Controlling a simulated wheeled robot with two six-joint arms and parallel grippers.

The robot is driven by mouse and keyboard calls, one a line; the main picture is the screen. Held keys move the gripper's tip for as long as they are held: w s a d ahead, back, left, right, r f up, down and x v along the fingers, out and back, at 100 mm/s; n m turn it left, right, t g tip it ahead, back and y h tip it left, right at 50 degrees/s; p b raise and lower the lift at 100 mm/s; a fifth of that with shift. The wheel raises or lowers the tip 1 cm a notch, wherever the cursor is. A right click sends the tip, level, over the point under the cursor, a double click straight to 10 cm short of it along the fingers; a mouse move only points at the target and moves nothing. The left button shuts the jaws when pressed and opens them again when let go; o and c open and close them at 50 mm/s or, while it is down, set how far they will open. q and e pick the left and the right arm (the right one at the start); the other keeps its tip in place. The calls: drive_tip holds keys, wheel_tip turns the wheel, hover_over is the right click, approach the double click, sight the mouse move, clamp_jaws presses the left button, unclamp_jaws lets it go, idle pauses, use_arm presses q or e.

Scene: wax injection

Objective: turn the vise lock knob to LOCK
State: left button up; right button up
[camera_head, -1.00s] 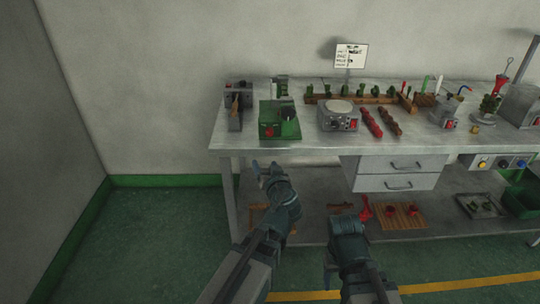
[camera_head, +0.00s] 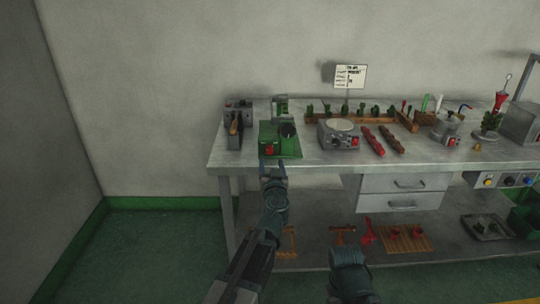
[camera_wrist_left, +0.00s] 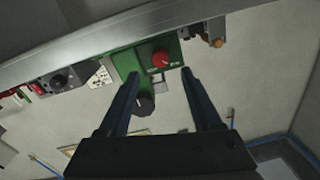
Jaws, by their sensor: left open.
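The green vise unit (camera_head: 282,142) stands near the left end of the bench, with a red knob (camera_head: 269,150) on its front and a dark round part on top. In the left wrist view the red knob (camera_wrist_left: 160,57) shows on a green panel, with small unreadable white marks beside it. My left gripper (camera_head: 272,166) is open and empty, just in front of and below the red knob, apart from it. In the left wrist view the knob appears between and beyond the fingertips (camera_wrist_left: 160,74). My right gripper (camera_head: 350,256) is low in front of the bench; its fingers are not clear.
The bench's front edge (camera_head: 320,165) is close to my left gripper. A grey device with a brown handle (camera_head: 235,128) stands left of the vise; a grey round-topped unit (camera_head: 338,136) stands right. Drawers (camera_head: 402,186) hang below. Floor at left is clear.

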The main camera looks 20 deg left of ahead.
sight(270, 152)
use_arm(q)
drive_tip(key=x, duration=0.6)
drive_tip(key=shift+w, duration=0.3)
clamp_jaws()
